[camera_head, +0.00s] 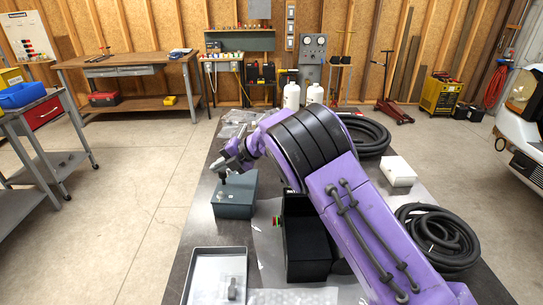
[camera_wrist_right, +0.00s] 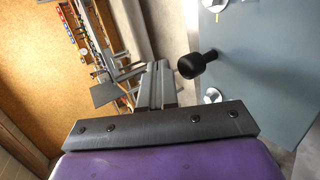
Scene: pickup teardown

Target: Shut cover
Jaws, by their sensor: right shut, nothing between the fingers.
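A grey-blue metal box (camera_head: 235,198) sits on the dark table, left of my right arm. Its top looks flat and lies over the box; I cannot tell whether it is fully closed. A small dark knob stands up from it, and the wrist view shows this black knob (camera_wrist_right: 197,64) on a grey-blue panel (camera_wrist_right: 265,65) with round silver parts. My right gripper (camera_head: 222,167) is just above the box's far left part. In the wrist view its fingers (camera_wrist_right: 158,85) are together and empty, beside the knob and seemingly apart from it. My left gripper is out of view.
A black bin (camera_head: 308,250) stands right of the box, under my arm. A metal tray (camera_head: 216,252) lies in front. Coiled black hoses (camera_head: 437,236) and a white box (camera_head: 397,170) are on the right. Two white bottles (camera_head: 291,97) stand at the back.

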